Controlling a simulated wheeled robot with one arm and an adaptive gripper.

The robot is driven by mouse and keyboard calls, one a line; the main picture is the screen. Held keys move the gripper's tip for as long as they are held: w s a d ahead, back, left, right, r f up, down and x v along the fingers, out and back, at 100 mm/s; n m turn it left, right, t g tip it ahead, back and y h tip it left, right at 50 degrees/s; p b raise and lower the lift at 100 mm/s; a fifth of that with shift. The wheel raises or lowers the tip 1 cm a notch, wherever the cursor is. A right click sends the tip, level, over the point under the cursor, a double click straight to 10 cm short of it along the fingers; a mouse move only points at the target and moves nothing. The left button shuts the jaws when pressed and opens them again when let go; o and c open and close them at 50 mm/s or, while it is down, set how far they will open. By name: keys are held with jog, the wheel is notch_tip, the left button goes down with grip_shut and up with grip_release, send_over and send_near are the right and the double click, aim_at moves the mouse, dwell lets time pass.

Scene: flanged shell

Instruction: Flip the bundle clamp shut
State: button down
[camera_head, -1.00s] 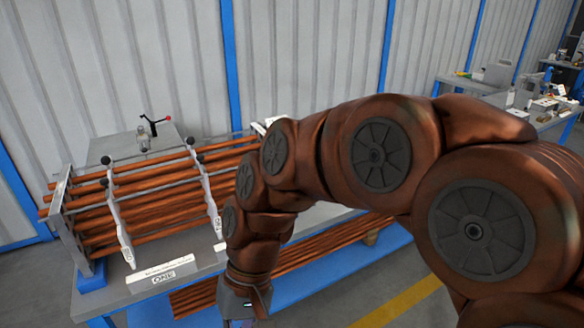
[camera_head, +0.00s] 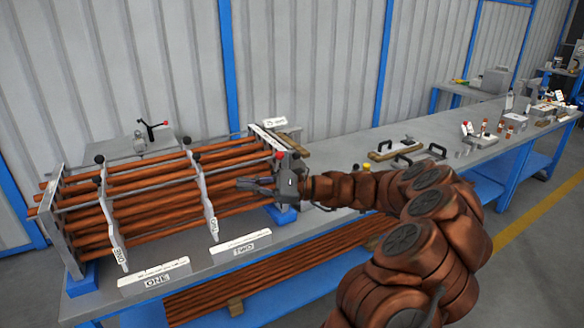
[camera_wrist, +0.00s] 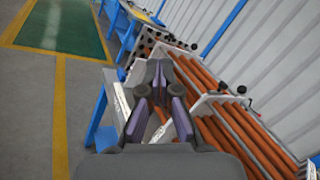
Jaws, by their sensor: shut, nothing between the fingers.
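A rack of copper-coloured tubes (camera_head: 160,197) lies on the bench at the left, passing through upright plates. A small clamp with a black lever and red tip (camera_head: 151,130) stands behind the rack with its lever raised. A red knob (camera_head: 279,155) shows at the rack's right end plate. I cannot tell for sure which of these is the bundle clamp. My gripper (camera_head: 242,184) is shut and empty, pointing left in front of the tubes near the right end. Its fingers (camera_wrist: 160,118) also show in the wrist view beside the tubes (camera_wrist: 222,120).
Black-handled parts (camera_head: 394,150) lie to the right on the bench (camera_head: 345,152). More tubes (camera_head: 215,296) lie on the blue lower shelf. The floor in front is clear.

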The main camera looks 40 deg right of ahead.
jog(key=d+f+m+t+h, duration=0.4)
jog(key=d+f+m+t, duration=0.1)
jog(key=d, duration=0.7)
jog(key=s+d+f+m+t+h+b, duration=0.1)
jog(key=d+f+m+t+h, duration=0.3)
jog(key=d, duration=0.9)
jog(key=shift+s+d+f+m+t, duration=0.2)
jog(key=shift+d+f+m+t, duration=0.3)
jog(key=shift+m, duration=0.6)
jog(key=shift+a+r, duration=0.15)
jog(key=shift+a, duration=0.1)
jog(key=p, duration=0.3)
send_near(277, 163)
notch_tip(277, 163, up, 4)
jog(key=w+a, duration=0.1)
jog(key=w, duration=0.2)
jog(key=shift+w+a+r+p, duration=0.35)
jog(key=shift+w+a, duration=0.05)
jog(key=shift+w, duration=0.1)
